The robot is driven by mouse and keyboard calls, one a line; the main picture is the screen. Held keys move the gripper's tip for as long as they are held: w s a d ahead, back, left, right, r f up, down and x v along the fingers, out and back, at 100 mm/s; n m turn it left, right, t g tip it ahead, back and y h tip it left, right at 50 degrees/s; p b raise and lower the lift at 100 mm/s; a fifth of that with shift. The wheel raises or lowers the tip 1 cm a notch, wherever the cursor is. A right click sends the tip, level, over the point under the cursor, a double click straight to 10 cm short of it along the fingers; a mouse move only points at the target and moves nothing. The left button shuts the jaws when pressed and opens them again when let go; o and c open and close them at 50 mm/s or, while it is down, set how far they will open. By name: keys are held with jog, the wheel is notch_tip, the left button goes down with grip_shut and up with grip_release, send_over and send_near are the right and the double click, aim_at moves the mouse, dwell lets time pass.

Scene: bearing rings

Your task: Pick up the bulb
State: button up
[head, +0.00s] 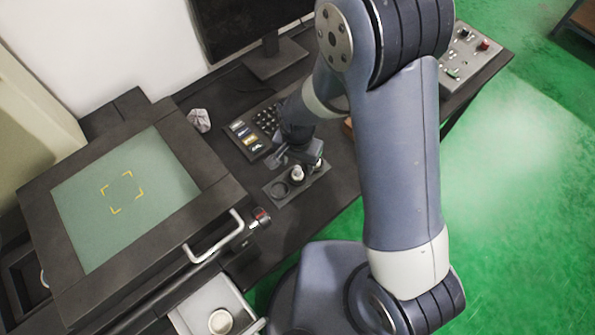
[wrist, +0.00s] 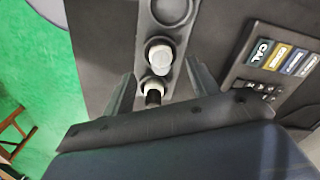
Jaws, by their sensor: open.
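A white, rounded bulb-like piece (wrist: 160,54) stands in a grey holder (wrist: 173,13) with round sockets. A second pale piece with a black part (wrist: 153,90) sits close by it, nearer my gripper; I cannot tell for certain which is the bulb. My gripper (wrist: 160,70) is open, its two dark fingers on either side of the nearer piece, with no visible contact. In the head view, my gripper (head: 297,156) is over the back of the holder (head: 274,191), and one white piece (head: 297,174) shows there.
A keypad with coloured labels (head: 250,137) is beside the holder, behind my gripper. A box with a green top (head: 85,220) and a metal handle (head: 214,243) stands to the left. A crumpled grey object (head: 199,120) lies behind. A drawer (head: 190,315) holds a round white item (head: 220,321).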

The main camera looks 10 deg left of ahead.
aim_at(297, 168)
jog(key=shift+f+p, duration=0.3)
jog(key=shift+f, duration=1.85)
jog(key=c, duration=1.1)
jog(key=shift+r, duration=0.1)
